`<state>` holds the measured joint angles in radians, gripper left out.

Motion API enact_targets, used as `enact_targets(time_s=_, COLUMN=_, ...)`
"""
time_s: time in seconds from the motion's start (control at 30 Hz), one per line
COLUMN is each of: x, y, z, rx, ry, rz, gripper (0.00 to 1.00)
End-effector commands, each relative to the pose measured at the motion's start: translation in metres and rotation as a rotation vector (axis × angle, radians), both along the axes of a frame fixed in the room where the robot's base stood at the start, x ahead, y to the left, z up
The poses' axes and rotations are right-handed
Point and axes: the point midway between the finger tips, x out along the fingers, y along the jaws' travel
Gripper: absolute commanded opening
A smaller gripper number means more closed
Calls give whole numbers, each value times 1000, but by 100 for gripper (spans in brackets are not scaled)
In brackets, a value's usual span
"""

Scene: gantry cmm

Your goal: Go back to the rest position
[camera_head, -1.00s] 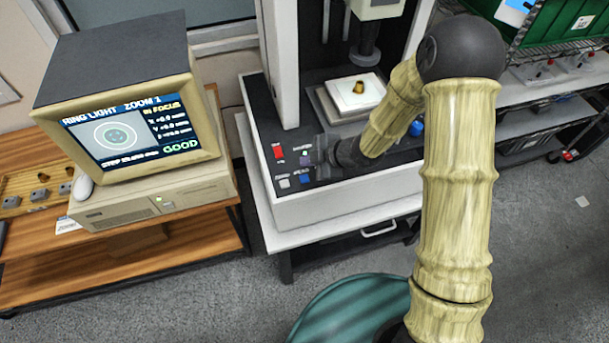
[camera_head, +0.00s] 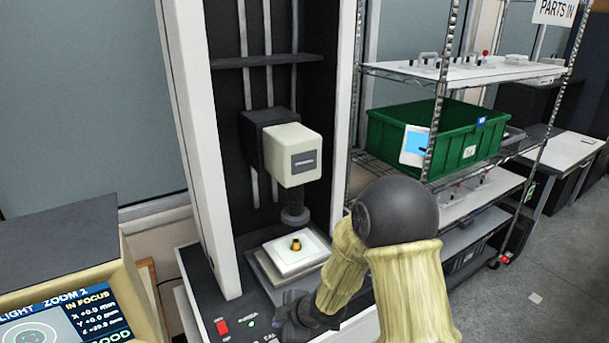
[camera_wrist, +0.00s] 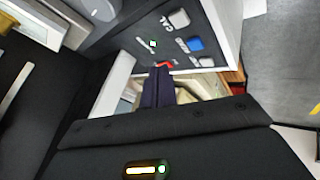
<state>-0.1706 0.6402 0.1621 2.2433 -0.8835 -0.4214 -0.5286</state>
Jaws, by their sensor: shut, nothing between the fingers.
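My gripper (camera_head: 284,312) is dark and shut, with nothing in it, above the front control panel of the measuring machine (camera_head: 216,278). Its closed fingers also show in the wrist view (camera_wrist: 157,88), near a red switch (camera_wrist: 165,64) on the panel. I cannot tell whether they touch the panel. My arm bends over the machine's front right and hides part of the panel. A small brass part (camera_head: 296,244) sits on the white stage plate (camera_head: 285,262), below the machine's optical head (camera_head: 292,155).
A wire rack (camera_head: 440,110) with a green bin (camera_head: 465,150) stands behind my arm at right. Open grey floor (camera_head: 520,310) lies at lower right. A blue button (camera_wrist: 196,44) is on the panel.

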Motion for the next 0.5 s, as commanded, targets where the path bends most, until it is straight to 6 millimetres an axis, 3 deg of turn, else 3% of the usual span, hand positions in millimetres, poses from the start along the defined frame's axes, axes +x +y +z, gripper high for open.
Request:
enact_targets(time_s=0.1, x=4, y=-46, z=22, rx=-46, ry=51, rz=-239, gripper=0)
enact_targets(time_s=0.23, x=-4, y=-94, z=42, rx=-72, ry=121, rz=-502, gripper=0)
enact_targets(time_s=0.5, x=-54, y=-175, z=79, rx=-48, ry=298, rz=-1045, gripper=0)
